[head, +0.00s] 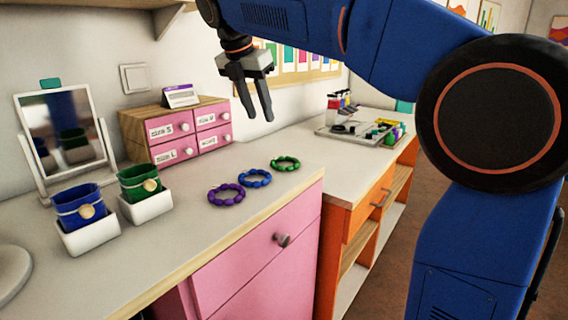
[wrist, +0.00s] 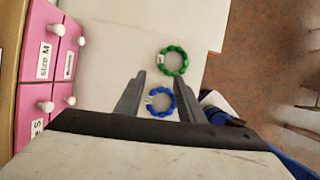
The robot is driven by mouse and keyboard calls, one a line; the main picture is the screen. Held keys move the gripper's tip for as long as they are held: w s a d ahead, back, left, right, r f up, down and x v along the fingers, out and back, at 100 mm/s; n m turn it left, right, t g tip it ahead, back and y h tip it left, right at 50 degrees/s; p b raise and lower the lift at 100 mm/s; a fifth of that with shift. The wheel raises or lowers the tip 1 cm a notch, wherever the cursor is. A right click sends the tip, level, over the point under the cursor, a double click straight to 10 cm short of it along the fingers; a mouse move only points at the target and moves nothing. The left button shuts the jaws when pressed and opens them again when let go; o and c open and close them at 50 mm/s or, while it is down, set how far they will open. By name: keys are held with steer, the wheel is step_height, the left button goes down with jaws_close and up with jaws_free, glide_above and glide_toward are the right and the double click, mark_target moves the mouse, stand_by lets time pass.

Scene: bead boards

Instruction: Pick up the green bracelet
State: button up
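The green bracelet (head: 285,163) is a beaded ring lying flat on the pale counter (head: 290,190), farthest along a row of three. In the wrist view the green bracelet (wrist: 172,61) lies beyond my fingertips, with a small white tag on its left side. The blue bracelet (head: 255,178) lies beside it and shows between my fingers in the wrist view (wrist: 160,102). The purple bracelet (head: 226,195) is nearest in the head view. My gripper (head: 258,117) is open and empty, pointing down above the counter.
Pink drawers (head: 190,137) with size labels stand behind, against the wall. A blue pouch (head: 78,207) and a green pouch (head: 140,183) sit in white trays at the left, by a mirror (head: 63,130). A tray (head: 360,131) of small items lies farther back.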

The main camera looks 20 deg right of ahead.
mark_target(275, 158)
steer(key=x, duration=1.4)
steer(key=shift+d+f, duration=0.15)
steer(key=shift+f, duration=0.25)
jaws_close()
